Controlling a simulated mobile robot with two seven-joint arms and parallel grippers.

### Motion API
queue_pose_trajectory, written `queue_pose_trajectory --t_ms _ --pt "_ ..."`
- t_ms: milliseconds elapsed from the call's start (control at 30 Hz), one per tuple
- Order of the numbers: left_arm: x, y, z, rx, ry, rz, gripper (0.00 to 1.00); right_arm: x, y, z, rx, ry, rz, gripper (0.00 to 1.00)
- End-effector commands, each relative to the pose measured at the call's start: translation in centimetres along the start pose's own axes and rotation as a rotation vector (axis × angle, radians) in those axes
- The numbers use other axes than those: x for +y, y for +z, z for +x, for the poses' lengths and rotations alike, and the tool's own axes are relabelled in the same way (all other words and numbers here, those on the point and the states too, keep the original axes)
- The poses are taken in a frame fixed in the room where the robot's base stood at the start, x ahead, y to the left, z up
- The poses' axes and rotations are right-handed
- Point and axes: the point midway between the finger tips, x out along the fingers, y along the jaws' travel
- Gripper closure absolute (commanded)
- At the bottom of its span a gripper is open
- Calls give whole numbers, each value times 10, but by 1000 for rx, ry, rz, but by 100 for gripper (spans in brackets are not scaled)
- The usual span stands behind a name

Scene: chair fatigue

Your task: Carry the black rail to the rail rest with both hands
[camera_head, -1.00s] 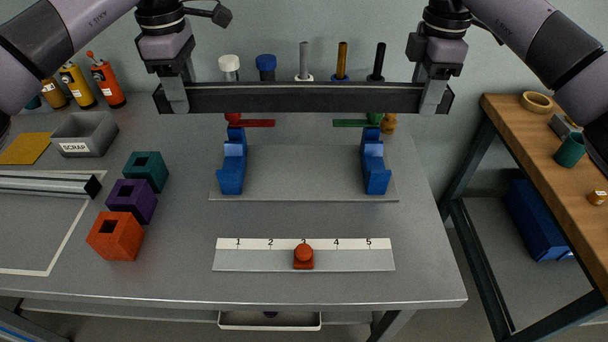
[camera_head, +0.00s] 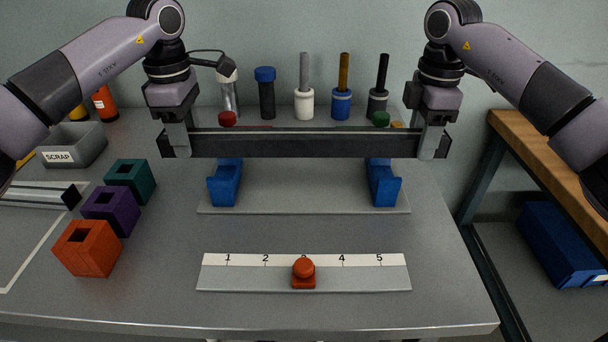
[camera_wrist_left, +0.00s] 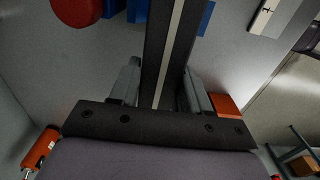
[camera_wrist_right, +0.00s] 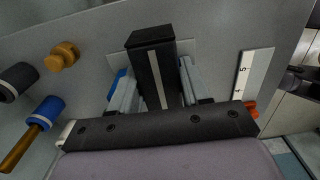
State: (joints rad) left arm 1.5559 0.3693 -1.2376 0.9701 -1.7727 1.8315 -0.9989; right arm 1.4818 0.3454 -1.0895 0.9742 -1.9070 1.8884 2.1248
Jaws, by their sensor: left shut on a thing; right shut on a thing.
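The black rail (camera_head: 305,143) is long and level, held crosswise above the table in the head view. My left gripper (camera_head: 178,145) is shut on its left end, and my right gripper (camera_head: 432,145) is shut on its right end. The rail also shows between the fingers in the left wrist view (camera_wrist_left: 170,45) and the right wrist view (camera_wrist_right: 152,60). The rail rest has two blue supports, left (camera_head: 224,184) and right (camera_head: 383,184), on a grey plate (camera_head: 304,188). The rail hides the supports' upper parts; I cannot tell its exact height over them.
A numbered scale (camera_head: 240,276) with a red knob (camera_head: 303,270) lies in front. Orange (camera_head: 87,250), purple (camera_head: 112,212) and teal (camera_head: 132,180) blocks stand left, near a grey scrap bin (camera_head: 80,145). Several cylinders with handles stand behind the rail. A wooden bench (camera_head: 545,160) is at right.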

Motion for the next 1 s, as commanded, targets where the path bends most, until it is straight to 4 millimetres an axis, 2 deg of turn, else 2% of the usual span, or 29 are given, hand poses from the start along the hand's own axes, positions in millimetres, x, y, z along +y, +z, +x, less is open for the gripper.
queue_pose_trajectory --t_ms 367,1000 --pt "0 1 4 -1 2 1 100 0 -1 4 2 2 -1 100" --pt "0 1 33 -1 2 1 100 0 -1 32 2 2 -1 100"
